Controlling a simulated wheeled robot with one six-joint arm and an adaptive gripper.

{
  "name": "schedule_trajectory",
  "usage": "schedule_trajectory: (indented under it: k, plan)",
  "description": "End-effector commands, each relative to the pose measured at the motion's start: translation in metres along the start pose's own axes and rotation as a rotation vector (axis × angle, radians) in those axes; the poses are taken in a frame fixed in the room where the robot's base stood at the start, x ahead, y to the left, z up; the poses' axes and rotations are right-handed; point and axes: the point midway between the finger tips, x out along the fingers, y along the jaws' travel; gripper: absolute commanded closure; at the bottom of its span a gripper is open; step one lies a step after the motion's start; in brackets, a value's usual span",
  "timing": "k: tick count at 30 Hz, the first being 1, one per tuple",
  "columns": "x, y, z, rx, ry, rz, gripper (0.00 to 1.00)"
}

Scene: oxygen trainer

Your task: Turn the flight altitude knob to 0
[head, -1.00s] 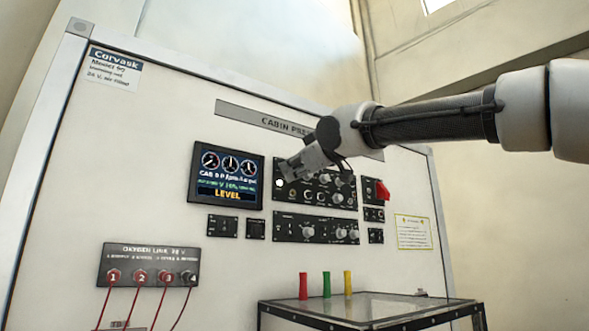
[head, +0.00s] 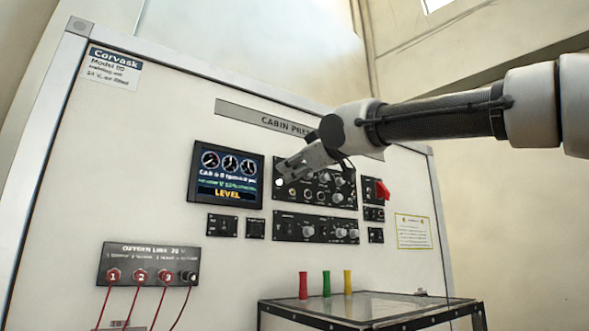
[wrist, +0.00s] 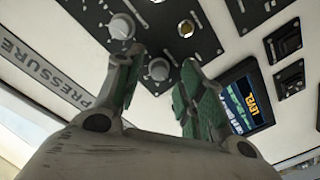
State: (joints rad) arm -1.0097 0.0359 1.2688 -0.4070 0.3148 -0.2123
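The upper control panel (head: 325,195) is black, with several pale round knobs and a row of small round fittings. Its labels are too small to read, so I cannot tell which knob is flight altitude or its setting. My gripper (head: 284,163) is in front of the panel's upper left part and hides some of it. In the wrist view my gripper (wrist: 160,60) is open, its green-padded fingers apart. A grey knob (wrist: 158,69) shows in the gap between the fingers; contact is not visible. A larger knob (wrist: 122,26) lies just beyond the left fingertip.
A display (head: 226,174) reading LEVEL is left of the panel. A lower black panel (head: 315,228) with knobs sits below. A red switch (head: 382,191) is at the right. A glass-topped table (head: 385,305) with red, green and yellow pieces stands in front.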

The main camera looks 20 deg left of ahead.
Motion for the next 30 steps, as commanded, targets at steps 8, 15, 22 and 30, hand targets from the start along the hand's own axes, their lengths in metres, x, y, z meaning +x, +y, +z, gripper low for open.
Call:
schedule_trajectory:
  k: [8, 15, 22, 30]
  plan:
    - [-0.059, 0.000, 0.000, 0.000, 0.002, 0.000, 0.61]
    - [-0.101, 0.000, 0.000, 0.000, 0.000, -0.001, 0.61]
    - [-0.113, -0.001, 0.001, 0.000, -0.001, -0.001, 0.61]
    - [-0.112, -0.001, 0.001, 0.000, -0.001, -0.001, 0.61]
